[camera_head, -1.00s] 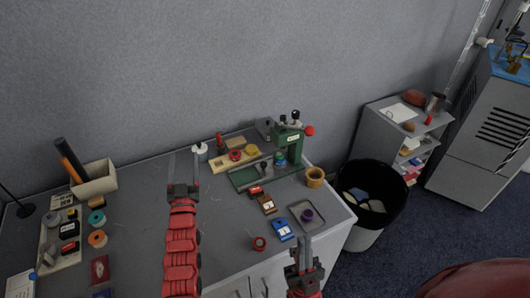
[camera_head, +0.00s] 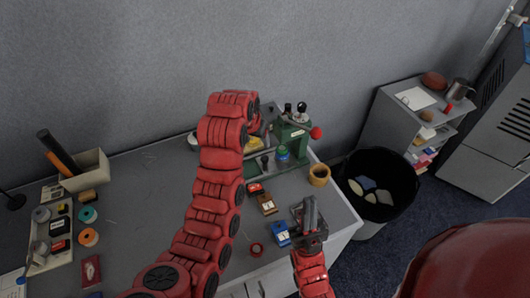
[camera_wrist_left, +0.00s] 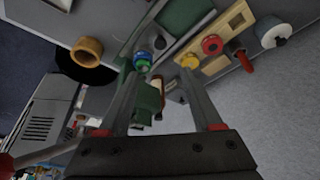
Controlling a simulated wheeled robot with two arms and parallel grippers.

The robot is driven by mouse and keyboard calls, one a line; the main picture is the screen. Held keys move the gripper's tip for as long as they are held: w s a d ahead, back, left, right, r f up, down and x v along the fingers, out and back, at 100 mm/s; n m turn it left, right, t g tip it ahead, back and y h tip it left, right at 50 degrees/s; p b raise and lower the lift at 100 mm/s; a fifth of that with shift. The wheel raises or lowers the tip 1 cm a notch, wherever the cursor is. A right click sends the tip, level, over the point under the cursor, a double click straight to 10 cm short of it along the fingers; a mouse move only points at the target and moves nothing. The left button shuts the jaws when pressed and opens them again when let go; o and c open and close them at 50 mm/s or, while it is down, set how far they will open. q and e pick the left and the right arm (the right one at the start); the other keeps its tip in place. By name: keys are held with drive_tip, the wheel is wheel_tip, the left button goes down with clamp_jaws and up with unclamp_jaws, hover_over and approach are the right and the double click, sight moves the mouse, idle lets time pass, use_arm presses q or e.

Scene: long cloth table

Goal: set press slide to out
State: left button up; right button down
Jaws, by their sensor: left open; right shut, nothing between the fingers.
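The green press (camera_head: 291,136) stands at the table's back right, with a red ball on its handle and dark knobs on top. Its green base, with the slide, reaches left and is partly hidden by my left arm. A blue-green round piece (camera_head: 282,153) sits at the press. My left gripper is mostly hidden behind its arm in the head view. In the left wrist view my open left gripper (camera_wrist_left: 160,76) points down past the press (camera_wrist_left: 148,106), with the blue piece (camera_wrist_left: 142,60) between its fingertips in the picture; contact cannot be told. My right gripper (camera_head: 311,214) is shut and empty over the table's front right.
A black bin (camera_head: 376,180) stands beyond the right edge. The table's middle left is clear.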

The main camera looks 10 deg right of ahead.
use_arm(q)
wheel_tip(320, 180, down, 3)
drive_tip(key=b, duration=0.2)
drive_tip(key=p, duration=0.4)
hover_over(264, 158)
drive_tip(key=s+a, duration=0.1)
drive_tip(key=s, duration=0.1)
wheel_tip(264, 158, down, 8)
drive_tip(key=shift+s+a+r, duration=0.1)
drive_tip(key=shift+x, duration=1.1)
drive_tip(key=shift+b+x, duration=0.7)
drive_tip(key=shift+x, duration=0.8)
drive_tip(key=shift+c, duration=0.3)
clamp_jaws()
